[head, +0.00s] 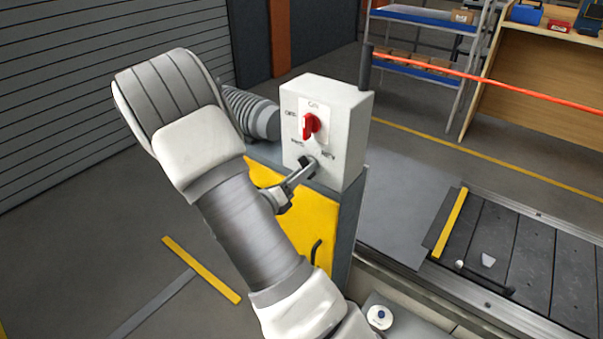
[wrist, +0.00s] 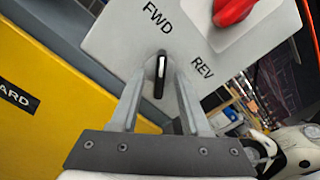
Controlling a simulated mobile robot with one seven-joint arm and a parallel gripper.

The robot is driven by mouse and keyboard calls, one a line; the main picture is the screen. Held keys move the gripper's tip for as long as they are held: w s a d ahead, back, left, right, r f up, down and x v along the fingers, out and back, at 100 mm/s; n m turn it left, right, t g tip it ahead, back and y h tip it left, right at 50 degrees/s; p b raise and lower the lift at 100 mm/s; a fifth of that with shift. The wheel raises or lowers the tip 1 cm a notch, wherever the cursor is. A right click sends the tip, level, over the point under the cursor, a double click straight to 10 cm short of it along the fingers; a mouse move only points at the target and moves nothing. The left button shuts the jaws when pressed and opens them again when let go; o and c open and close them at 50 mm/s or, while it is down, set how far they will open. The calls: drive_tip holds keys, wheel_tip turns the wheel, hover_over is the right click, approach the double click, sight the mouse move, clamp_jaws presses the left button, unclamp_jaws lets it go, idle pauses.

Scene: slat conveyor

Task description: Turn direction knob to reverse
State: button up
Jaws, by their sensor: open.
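The direction knob (wrist: 160,75) is a small black knob with a white line, low on the face of a pale grey control box (head: 352,125). In the wrist view its white line points up toward the FWD label; the REV label is to its right. My gripper (head: 303,170) is at the knob, with its fingers open. In the wrist view one finger of my gripper (wrist: 161,85) is on each side of the knob, with gaps visible. In the head view the fingers partly hide the knob.
A red rotary switch (head: 311,125) sits above the knob on the same box. A yellow panel (head: 305,225) is below the box. The slat conveyor (head: 530,255) runs at the right. A shelf rack (head: 415,60) and wooden bench (head: 530,75) stand behind.

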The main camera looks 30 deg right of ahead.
clamp_jaws()
idle(0.4)
drive_tip(key=shift+w+f+m+b, duration=0.1)
drive_tip(key=shift+m+b, duration=3.9)
drive_tip(key=shift+m, duration=4)
drive_tip(key=shift+a, duration=0.1)
unclamp_jaws()
